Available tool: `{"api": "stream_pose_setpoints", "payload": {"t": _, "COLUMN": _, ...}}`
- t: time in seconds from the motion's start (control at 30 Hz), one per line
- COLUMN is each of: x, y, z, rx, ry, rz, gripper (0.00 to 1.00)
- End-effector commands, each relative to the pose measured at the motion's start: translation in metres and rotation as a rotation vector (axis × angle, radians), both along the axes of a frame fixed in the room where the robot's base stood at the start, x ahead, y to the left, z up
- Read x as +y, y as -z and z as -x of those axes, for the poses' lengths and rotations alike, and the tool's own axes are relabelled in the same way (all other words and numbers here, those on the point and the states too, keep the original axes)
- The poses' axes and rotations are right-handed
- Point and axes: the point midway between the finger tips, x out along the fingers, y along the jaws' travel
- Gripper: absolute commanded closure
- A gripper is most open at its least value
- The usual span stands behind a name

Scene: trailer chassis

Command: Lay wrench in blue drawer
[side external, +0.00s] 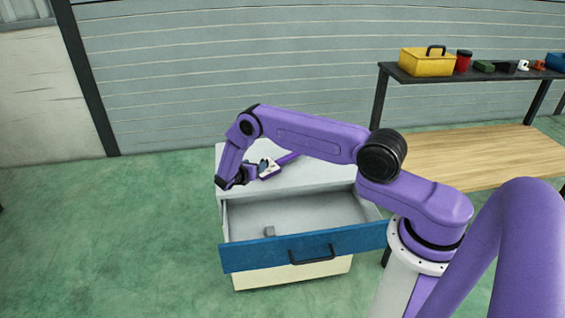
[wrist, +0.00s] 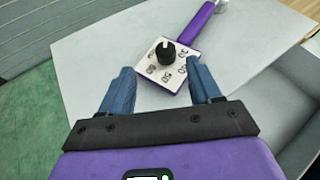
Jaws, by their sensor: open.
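A tool with a purple handle and a square white dial plate with a black knob, seemingly the wrench (side external: 288,158), lies on the pale cabinet top. It also shows in the wrist view (wrist: 200,22), its plate nearest me and its handle running up and right. My gripper (side external: 259,169) is low over the cabinet top, beside the plate. Its blue fingers are open in the wrist view (wrist: 163,82), with the plate just beyond and partly between their tips, not gripped. The blue drawer (side external: 255,254) is pulled out below; my arm hides part of the cabinet.
The cabinet top (side external: 325,178) is otherwise clear. A wooden bench (side external: 460,160) at right has a dark shelf (side external: 395,72) holding a yellow toolbox (side external: 426,61), a red can (side external: 463,61) and small items.

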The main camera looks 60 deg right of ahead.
Motion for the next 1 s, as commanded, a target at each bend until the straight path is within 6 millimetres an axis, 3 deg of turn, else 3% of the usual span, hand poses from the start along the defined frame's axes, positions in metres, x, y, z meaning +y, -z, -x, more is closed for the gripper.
{"api": "stream_pose_setpoints", "payload": {"t": 0.23, "x": -0.015, "y": 0.006, "z": -0.001, "rx": 0.0, "ry": 0.0, "rz": -0.001, "gripper": 0.37}}
{"api": "stream_pose_setpoints", "payload": {"t": 0.53, "x": -0.05, "y": 0.022, "z": -0.004, "rx": 0.0, "ry": 0.0, "rz": -0.001, "gripper": 0.37}}
{"api": "stream_pose_setpoints", "payload": {"t": 0.87, "x": -0.056, "y": 0.023, "z": -0.006, "rx": -0.001, "ry": -0.002, "rz": 0.0, "gripper": 0.37}}
{"api": "stream_pose_setpoints", "payload": {"t": 1.0, "x": -0.056, "y": 0.023, "z": -0.006, "rx": 0.0, "ry": -0.001, "rz": 0.0, "gripper": 0.79}}
